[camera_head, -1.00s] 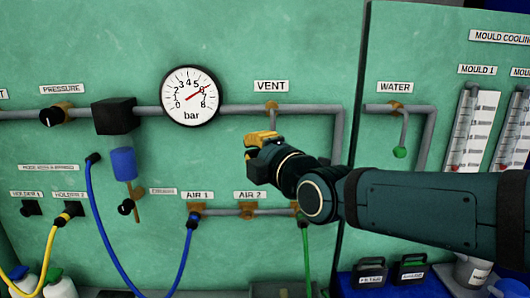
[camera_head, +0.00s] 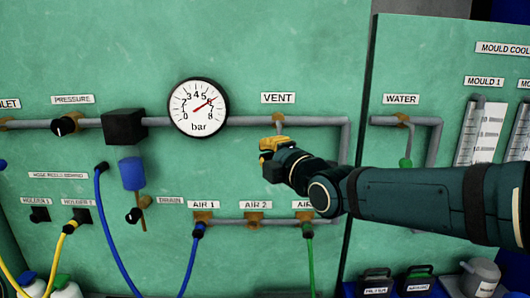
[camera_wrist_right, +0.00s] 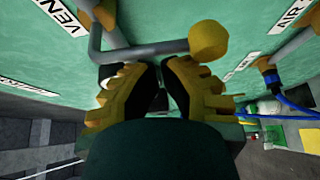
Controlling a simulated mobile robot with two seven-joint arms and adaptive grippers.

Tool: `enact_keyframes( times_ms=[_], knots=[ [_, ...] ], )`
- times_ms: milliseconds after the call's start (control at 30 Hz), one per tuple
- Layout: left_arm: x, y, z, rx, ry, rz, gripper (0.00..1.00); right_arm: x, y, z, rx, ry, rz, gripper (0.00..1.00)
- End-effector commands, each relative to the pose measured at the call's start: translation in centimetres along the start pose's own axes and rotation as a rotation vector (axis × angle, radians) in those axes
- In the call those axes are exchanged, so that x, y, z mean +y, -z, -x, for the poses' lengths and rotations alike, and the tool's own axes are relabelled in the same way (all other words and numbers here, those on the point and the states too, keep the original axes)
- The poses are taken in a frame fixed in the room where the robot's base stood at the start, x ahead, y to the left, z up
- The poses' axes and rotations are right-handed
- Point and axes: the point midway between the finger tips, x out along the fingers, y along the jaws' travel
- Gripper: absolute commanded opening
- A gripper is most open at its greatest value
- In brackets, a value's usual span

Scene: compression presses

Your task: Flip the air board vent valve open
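The vent valve (camera_head: 278,119) sits on the grey pipe just below the VENT label (camera_head: 278,98). In the right wrist view its grey lever (camera_wrist_right: 145,50) runs across the picture and ends in a yellow ball knob (camera_wrist_right: 208,40). My right gripper (camera_head: 272,147), with yellow fingers, is just below the valve in the head view and hides most of the lever. In the right wrist view the fingertips (camera_wrist_right: 160,72) are close together beside the lever. I see nothing held between them; contact with the lever is unclear. My left gripper is out of view.
A pressure gauge (camera_head: 198,107) is left of the valve, its needle near 6. The AIR outlets (camera_head: 254,219) with blue (camera_head: 190,262) and green hoses (camera_head: 308,255) are below. The water valve (camera_head: 403,120) is on the panel to the right.

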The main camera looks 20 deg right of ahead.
Motion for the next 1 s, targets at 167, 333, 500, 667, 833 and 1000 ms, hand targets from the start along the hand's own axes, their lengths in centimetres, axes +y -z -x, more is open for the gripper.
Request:
enact_keyframes(
  times_ms=[167, 333, 500, 667, 833, 1000],
  knots=[
    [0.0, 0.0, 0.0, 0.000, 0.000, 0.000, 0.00, 0.0, 0.0, 0.0, 0.000, 0.000, 0.000, 0.00],
    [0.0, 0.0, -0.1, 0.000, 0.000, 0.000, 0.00, 0.0, 0.0, 0.0, 0.000, 0.003, 0.005, 0.00],
    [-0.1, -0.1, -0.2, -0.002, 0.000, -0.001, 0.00, -0.1, -0.2, 0.1, -0.001, 0.023, 0.040, 0.00],
    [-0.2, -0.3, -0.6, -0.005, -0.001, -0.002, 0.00, -0.3, -0.7, 0.4, -0.002, 0.066, 0.115, 0.00],
    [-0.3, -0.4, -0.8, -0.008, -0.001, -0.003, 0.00, -0.4, -1.3, 0.7, -0.003, 0.136, 0.235, 0.00],
    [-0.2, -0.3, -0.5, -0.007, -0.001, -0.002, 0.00, -0.3, -2.0, 1.1, -0.002, 0.219, 0.375, 0.00]
  ],
)
